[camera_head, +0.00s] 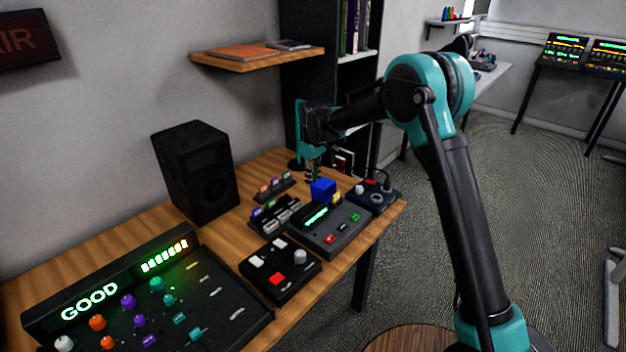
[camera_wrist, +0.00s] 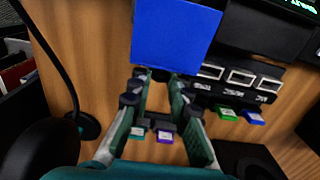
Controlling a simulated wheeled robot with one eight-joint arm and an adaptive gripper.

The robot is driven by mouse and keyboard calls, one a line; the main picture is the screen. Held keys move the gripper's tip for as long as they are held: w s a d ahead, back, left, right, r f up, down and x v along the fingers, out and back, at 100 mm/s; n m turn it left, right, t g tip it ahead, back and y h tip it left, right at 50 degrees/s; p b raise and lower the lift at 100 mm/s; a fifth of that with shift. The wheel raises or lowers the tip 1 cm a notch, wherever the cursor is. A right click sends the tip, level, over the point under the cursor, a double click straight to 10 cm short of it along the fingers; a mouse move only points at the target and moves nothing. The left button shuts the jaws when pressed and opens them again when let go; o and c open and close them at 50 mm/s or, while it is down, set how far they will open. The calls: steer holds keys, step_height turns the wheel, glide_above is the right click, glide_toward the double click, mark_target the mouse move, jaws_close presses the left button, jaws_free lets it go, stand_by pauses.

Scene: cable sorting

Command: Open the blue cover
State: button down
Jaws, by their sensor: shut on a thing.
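The blue cover (camera_head: 322,190) sits on the back of a dark device (camera_head: 331,229) with a green display. In the wrist view, the blue cover (camera_wrist: 175,36) shows as a large, flat blue face at the top. My gripper (camera_head: 315,176) reaches down to it from behind. In the wrist view, my gripper (camera_wrist: 157,75) has both fingertips at the lower edge of the blue cover and is shut on it. The fingertips partly hide that edge. What lies beneath the cover is hidden.
A row of ports (camera_wrist: 240,76) with coloured plugs stands close beside my fingers. A small dark panel (camera_head: 375,196) sits to the right, and a button box (camera_head: 280,271) to the left. A black speaker (camera_head: 196,172) and a mixing console (camera_head: 228,300) stand further left.

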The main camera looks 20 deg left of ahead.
mark_target(319, 181)
steer(key=shift+s+d+r+y, duration=0.2)
steer(key=shift+d+r+y, duration=0.25)
steer(key=shift+y, duration=0.15)
steer(key=shift+s+d+r, duration=0.1)
steer(key=shift+d+r, duration=0.1)
steer(key=shift+r, duration=0.15)
steer(key=c, duration=1.4)
jaws_free()
steer(key=shift+c, duration=0.2)
step_height(319, 181, up, 12)
steer(key=d, duration=0.1)
steer(key=shift+s, duration=0.25)
